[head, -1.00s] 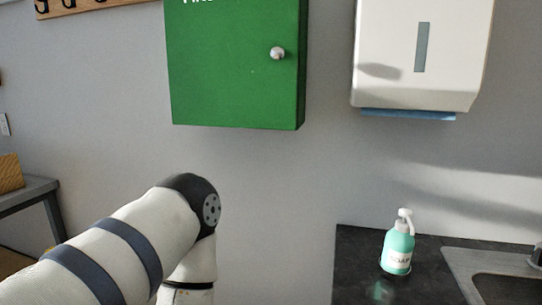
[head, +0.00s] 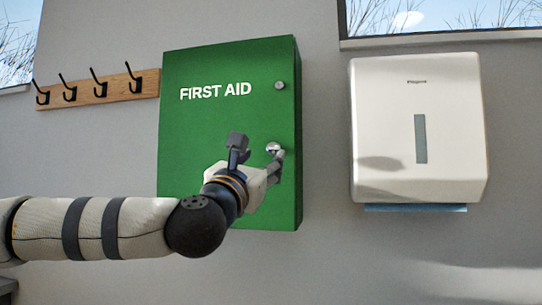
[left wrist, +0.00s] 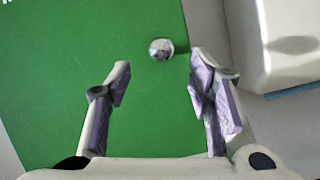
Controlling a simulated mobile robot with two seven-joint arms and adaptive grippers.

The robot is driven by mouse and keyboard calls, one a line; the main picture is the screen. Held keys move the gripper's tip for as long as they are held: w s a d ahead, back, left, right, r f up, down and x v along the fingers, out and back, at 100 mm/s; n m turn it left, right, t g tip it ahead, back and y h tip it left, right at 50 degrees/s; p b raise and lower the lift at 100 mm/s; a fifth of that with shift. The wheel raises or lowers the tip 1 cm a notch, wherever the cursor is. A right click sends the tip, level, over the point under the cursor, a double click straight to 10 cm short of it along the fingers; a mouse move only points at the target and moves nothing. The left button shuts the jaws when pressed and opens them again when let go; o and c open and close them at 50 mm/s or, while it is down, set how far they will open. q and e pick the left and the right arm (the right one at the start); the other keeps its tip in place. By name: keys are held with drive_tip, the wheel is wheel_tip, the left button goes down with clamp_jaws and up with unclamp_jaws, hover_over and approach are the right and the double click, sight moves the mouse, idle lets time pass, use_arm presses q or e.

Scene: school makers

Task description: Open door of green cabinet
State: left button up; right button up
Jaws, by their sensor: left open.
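The green cabinet (head: 225,125) marked FIRST AID hangs on the wall, its door shut. In the left wrist view the gripper (left wrist: 158,82) is open and empty. The knob (left wrist: 161,49) shows there beyond the fingertips, nearer the right finger, over the green door (left wrist: 60,80). My right gripper is not in view.
A white towel dispenser (head: 420,130) hangs on the wall right of the cabinet, with a gap of bare wall between. A wooden rail with black hooks (head: 98,90) is close to the cabinet's left side. Windows (head: 440,15) are above.

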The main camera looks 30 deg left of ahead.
sight(271, 150)
use_arm(q)
drive_tip(key=x, duration=0.7)
drive_tip(key=shift+f, duration=0.1)
clamp_jaws()
